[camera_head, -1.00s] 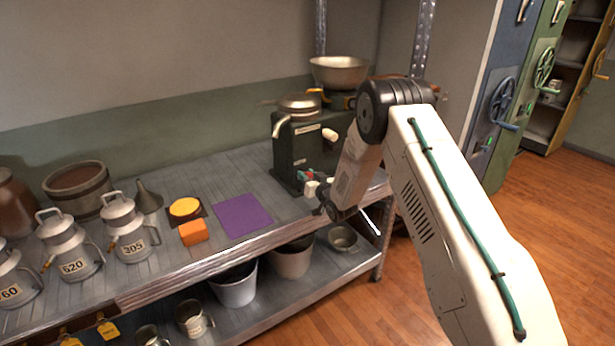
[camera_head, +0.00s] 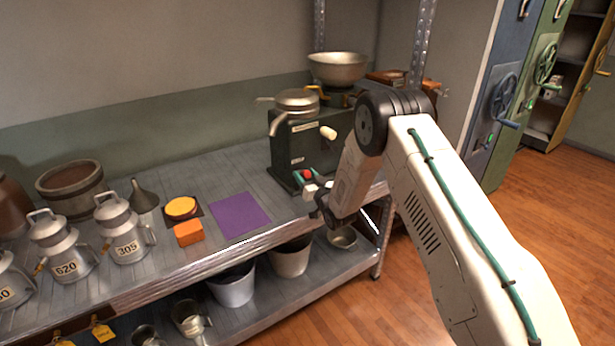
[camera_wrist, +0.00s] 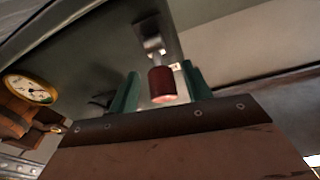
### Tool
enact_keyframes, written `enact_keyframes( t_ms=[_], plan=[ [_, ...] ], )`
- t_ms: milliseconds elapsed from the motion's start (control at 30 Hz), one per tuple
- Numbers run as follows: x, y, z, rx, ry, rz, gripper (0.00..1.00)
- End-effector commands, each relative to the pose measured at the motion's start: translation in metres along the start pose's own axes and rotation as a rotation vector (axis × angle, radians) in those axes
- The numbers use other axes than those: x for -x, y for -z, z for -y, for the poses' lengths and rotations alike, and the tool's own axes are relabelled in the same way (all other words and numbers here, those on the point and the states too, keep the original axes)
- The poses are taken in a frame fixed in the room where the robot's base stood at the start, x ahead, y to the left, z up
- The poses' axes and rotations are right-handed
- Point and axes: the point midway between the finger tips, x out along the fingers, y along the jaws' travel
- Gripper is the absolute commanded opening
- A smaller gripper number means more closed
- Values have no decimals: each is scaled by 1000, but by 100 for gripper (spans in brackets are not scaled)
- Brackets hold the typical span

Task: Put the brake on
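A dark green box-shaped machine (camera_head: 296,150) stands at the right end of the metal shelf, with a metal bowl and spout on top. A short lever with a red knob (camera_head: 308,174) is on its lower front. The red knob shows larger in the wrist view (camera_wrist: 162,85), on a metal bracket. My gripper (camera_head: 302,178) is at the knob. In the wrist view its two green fingers (camera_wrist: 163,92) stand apart on either side of the knob, with gaps visible. I cannot tell whether either finger touches it. A pale crank handle (camera_head: 328,132) sticks out higher on the machine.
A purple mat (camera_head: 240,214), an orange block (camera_head: 188,233) and a yellow disc (camera_head: 180,207) lie left of the machine. Numbered milk cans (camera_head: 123,232) stand farther left. Buckets (camera_head: 233,287) sit on the lower shelf. A dial gauge (camera_wrist: 32,89) shows in the wrist view.

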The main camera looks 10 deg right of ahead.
Motion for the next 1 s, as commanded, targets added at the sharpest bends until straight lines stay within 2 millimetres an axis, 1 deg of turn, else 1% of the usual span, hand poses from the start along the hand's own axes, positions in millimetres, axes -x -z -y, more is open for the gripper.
enact_keyframes(
  t_ms=[267, 367, 600, 700, 833, 1000],
  plan=[
    [3, 0, 0, 0, 0, 1, 49],
    [14, 0, 0, 0, -1, 3, 49],
    [55, 0, 0, 0, -2, 3, 49],
    [68, 0, -1, 0, -1, 2, 49],
    [77, 0, 0, 0, 0, 1, 49],
    [79, 0, 0, 0, 0, 0, 49]
  ],
)
